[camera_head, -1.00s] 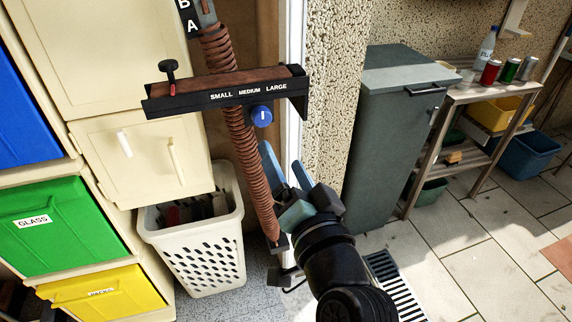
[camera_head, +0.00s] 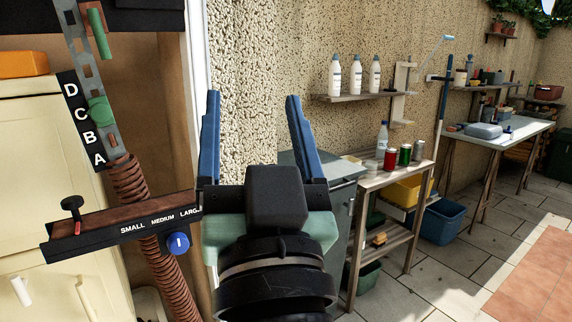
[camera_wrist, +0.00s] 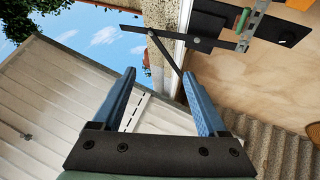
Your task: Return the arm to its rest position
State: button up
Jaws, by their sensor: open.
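My gripper (camera_head: 252,140) is raised in the middle of the head view, with its two blue fingers pointing up and spread wide apart. Nothing is between the fingers. Part of my dark wrist shows below it. In the wrist view my gripper (camera_wrist: 160,100) is also open and empty, seen against a white slatted surface, the sky and a wall. The fingers look clear of the things behind them.
A black size bar (camera_head: 130,228) with a blue knob (camera_head: 178,243) and a brown spring (camera_head: 130,185) stand close on the left. A shelf with white bottles (camera_head: 355,75) and a side table (camera_head: 385,178) are behind, right. Open floor lies at lower right.

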jog(key=s+d+r+t+h+p, duration=0.25)
jog(key=s+r+t+h, duration=0.35)
jog(key=r, duration=0.5)
notch_tip(320, 180, up, 12)
jog(key=g+y+p, duration=0.1)
jog(key=g+p, duration=0.1)
jog(key=p, duration=1.1)
jog(key=shift+s+d+r+m+g+y, duration=0.2)
jog(key=shift+m+g+y, duration=0.1)
jog(key=shift+y, duration=0.1)
